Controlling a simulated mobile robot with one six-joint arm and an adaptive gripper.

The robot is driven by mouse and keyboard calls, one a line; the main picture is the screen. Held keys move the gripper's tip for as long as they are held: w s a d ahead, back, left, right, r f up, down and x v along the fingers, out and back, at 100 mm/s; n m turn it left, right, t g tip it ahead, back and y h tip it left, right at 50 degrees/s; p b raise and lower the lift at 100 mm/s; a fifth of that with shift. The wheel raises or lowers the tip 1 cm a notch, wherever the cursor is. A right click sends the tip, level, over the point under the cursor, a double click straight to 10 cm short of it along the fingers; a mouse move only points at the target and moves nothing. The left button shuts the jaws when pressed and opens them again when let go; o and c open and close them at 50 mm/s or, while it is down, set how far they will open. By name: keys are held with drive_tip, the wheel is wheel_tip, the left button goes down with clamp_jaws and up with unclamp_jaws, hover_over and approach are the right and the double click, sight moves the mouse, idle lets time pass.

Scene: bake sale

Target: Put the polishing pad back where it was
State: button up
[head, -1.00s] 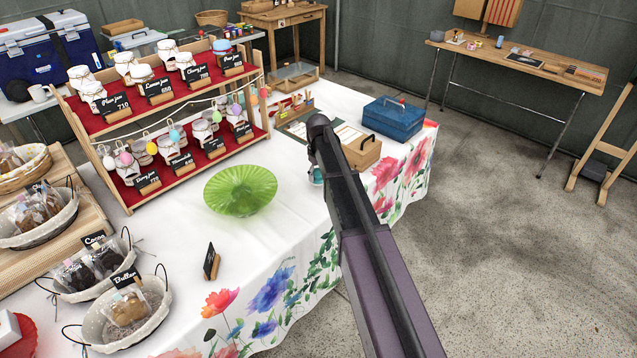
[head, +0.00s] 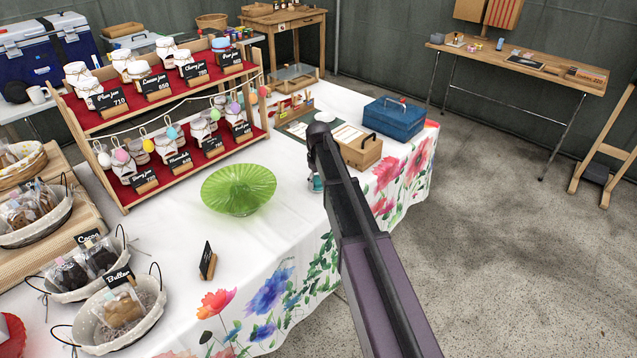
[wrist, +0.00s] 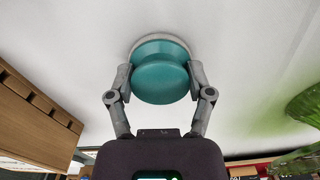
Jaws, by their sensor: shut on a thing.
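The polishing pad (wrist: 160,82) is a teal rounded knob with a pale rim at its base, in the upper middle of the wrist view. My gripper (wrist: 160,75) is shut on it, one finger on each side. The pad is over the white tablecloth (wrist: 60,35); I cannot tell whether it touches the cloth. In the head view a small teal part of the pad (head: 317,183) shows beside my arm, near the table's front edge. My arm hides most of the gripper there.
A wooden box (head: 360,152) and a blue toolbox (head: 394,118) stand to the right of the pad. A green fluted plate (head: 239,188) is to the left, with a small sign (head: 208,261) in front. A jar rack (head: 165,120) stands behind the plate.

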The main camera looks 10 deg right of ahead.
sight(318, 180)
drive_tip(key=shift+f, duration=0.1)
drive_tip(key=o, duration=1)
wheel_tip(318, 180, up, 12)
drive_tip(key=p, duration=1.2)
idle(0.5)
drive_tip(key=s+m, duration=0.5)
drive_tip(key=s, duration=2.4)
